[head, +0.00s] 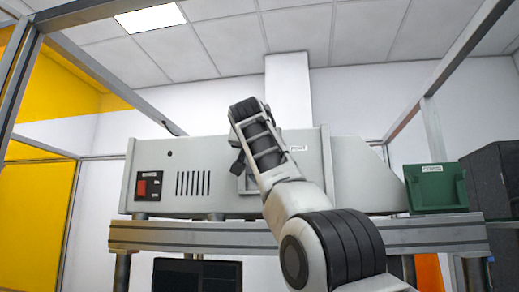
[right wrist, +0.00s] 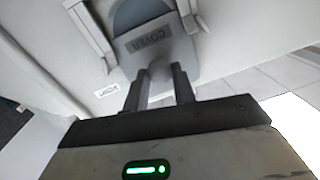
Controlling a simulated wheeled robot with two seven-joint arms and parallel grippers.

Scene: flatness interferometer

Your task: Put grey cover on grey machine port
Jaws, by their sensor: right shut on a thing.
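The grey cover (right wrist: 155,48), marked COVER, shows in the right wrist view. My right gripper (right wrist: 160,76) is shut on a narrow grip at the cover's near edge. The cover lies at the port on the grey machine (right wrist: 40,45), between two light guide rails (right wrist: 92,32). A darker rounded shape shows beyond the lettering; I cannot tell whether the cover is fully seated. In the head view the grey machine (head: 200,160) is a long box, and my right arm reaches its front, hiding most of the port and cover. My left gripper is not in view.
The machine stands on a metal-framed bench (head: 180,236). A green bin (head: 436,187) sits to its right, beside a dark box (head: 490,180). A red switch (head: 142,188) and vent slots are on the machine's left front. Frame posts stand at both sides.

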